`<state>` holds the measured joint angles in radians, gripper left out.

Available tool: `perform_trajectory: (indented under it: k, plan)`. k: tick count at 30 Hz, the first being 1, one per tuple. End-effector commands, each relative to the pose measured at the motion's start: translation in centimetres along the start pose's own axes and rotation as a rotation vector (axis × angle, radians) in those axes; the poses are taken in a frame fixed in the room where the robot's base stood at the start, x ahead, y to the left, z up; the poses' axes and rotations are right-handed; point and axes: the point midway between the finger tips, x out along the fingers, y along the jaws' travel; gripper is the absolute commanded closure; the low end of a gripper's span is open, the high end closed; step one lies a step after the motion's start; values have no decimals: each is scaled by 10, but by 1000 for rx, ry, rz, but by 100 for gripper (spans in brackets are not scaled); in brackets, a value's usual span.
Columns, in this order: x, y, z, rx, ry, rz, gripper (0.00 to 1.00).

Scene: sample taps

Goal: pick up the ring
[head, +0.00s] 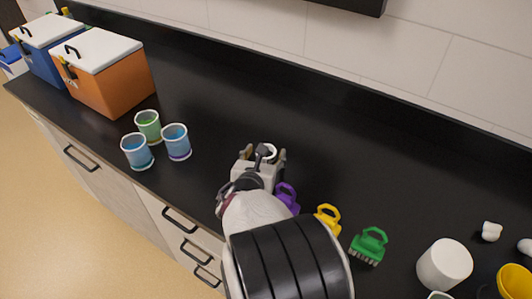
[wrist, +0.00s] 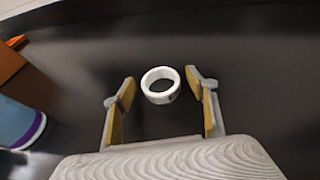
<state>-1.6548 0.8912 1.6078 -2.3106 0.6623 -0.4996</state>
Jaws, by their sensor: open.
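The ring (wrist: 160,97) is white with a dark hole and lies on the black counter. In the wrist view it sits between and slightly beyond my open fingertips, touching neither. In the head view the ring (head: 270,151) shows just past my gripper, partly hidden by it. My gripper (head: 264,155) is open over the counter, with its fingers pointing toward the wall. In the wrist view my gripper (wrist: 159,90) shows yellowish pads on both sides of the ring, with nothing held.
Several cups (head: 176,141) stand to the left, before an orange cooler (head: 118,84) and a blue one. Purple (head: 287,197), yellow (head: 328,219) and green (head: 369,245) brushes lie to the right of my arm. A white cylinder (head: 444,265) stands farther right. The counter behind the ring is clear.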

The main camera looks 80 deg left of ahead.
Motion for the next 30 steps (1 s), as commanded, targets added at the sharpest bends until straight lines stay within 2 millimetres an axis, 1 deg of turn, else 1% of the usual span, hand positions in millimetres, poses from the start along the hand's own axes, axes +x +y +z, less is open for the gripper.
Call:
perform_trajectory:
  k: [2,3,5,6,7,10,11,20,25,30]
  plan:
    - [0,0,0,0,0,0,43]
    - [0,0,0,0,0,0,45]
    - [0,0,0,0,0,0,61]
    - [0,0,0,0,0,0,71]
    - [0,0,0,0,0,0,76]
    - [0,0,0,0,0,0,76]
    - [0,0,0,0,0,0,78]
    - [-1,0,2,0,-1,0,78]
    - [-4,0,10,0,-1,0,78]
    - [-11,0,27,1,-3,0,78]
